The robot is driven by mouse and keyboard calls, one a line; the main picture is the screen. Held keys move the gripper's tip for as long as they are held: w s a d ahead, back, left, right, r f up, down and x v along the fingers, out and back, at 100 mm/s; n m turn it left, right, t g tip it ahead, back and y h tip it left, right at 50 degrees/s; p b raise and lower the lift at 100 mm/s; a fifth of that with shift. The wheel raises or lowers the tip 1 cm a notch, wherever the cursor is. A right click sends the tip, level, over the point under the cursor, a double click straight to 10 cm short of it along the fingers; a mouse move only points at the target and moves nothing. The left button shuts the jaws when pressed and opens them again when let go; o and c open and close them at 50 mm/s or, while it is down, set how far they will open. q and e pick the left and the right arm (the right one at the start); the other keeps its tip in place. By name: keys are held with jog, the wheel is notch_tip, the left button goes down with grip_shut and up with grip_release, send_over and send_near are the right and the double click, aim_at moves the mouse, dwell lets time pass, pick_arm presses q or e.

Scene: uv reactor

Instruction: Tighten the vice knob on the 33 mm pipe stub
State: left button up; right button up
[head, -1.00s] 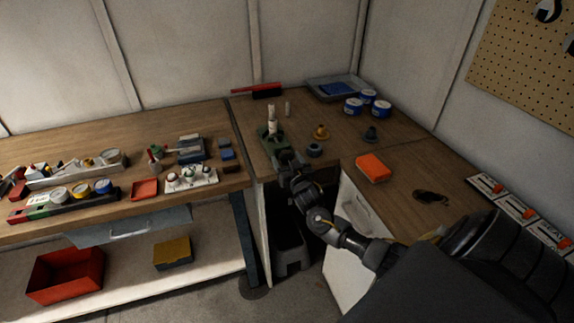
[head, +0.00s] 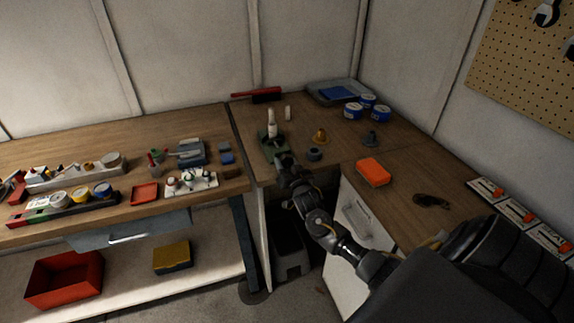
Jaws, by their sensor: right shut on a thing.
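The small green vice (head: 270,148) stands on the corner bench near its front edge. A pale, upright pipe stub (head: 272,122) rises from it. My right gripper (head: 281,158) reaches in from the lower right and is shut at the near side of the vice, where the knob would be. The knob itself is hidden behind the gripper, so I cannot see how far it is turned. My left gripper is not in view.
A dark ring (head: 314,154) and a brass fitting (head: 320,136) stand just right of the vice. An orange box (head: 373,172) lies farther right. Blue-white tins (head: 353,112) and a grey tray (head: 325,96) are behind. A white holder (head: 190,183) with small bottles is left.

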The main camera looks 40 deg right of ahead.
jog(key=o, duration=1)
jog(key=shift+s, duration=0.1)
jog(key=b+v, duration=0.1)
jog(key=v, duration=0.9)
jog(key=shift+s+a+b, duration=0.2)
jog(key=shift+s+b, duration=0.05)
jog(key=shift+b, duration=0.15)
jog(key=shift+f, duration=0.1)
